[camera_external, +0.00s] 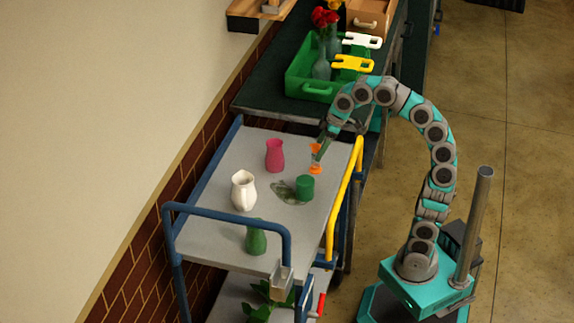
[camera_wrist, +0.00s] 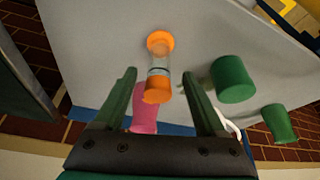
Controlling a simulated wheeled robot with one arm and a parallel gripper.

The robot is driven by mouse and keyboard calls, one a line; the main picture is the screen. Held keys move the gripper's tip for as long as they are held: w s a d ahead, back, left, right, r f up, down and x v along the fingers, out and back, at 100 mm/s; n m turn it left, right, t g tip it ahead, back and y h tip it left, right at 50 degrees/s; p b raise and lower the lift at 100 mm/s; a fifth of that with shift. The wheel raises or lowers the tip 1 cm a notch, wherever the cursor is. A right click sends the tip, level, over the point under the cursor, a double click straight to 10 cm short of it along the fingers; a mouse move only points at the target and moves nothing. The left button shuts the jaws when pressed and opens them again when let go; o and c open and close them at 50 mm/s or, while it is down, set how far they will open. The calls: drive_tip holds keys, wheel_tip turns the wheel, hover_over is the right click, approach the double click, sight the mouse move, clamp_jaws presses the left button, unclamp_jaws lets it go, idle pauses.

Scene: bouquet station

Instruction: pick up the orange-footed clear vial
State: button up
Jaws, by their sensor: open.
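The clear vial (camera_external: 314,159) has an orange foot and an orange top and stands upright near the right edge of the cart's top shelf. In the wrist view the vial (camera_wrist: 159,66) shows between the fingertips, its orange top toward me and its foot further off. My gripper (camera_external: 321,148) comes down over the vial from the upper right. In the wrist view my gripper (camera_wrist: 159,74) is open, one finger on each side of the vial, with a gap visible on both sides. How deep the fingers reach along the vial is hard to tell.
On the grey shelf (camera_external: 222,170) stand a green cup (camera_external: 305,188), a pink vase (camera_external: 275,155), a white vase (camera_external: 243,190) and a green vase (camera_external: 256,238). A yellow rail (camera_external: 344,200) runs along the right edge. A green crate (camera_external: 299,80) sits on the bench behind.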

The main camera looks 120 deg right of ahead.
sight(312, 168)
drive_tip(key=shift+x, duration=3.4)
drive_tip(key=shift+s, duration=0.1)
clamp_jaws()
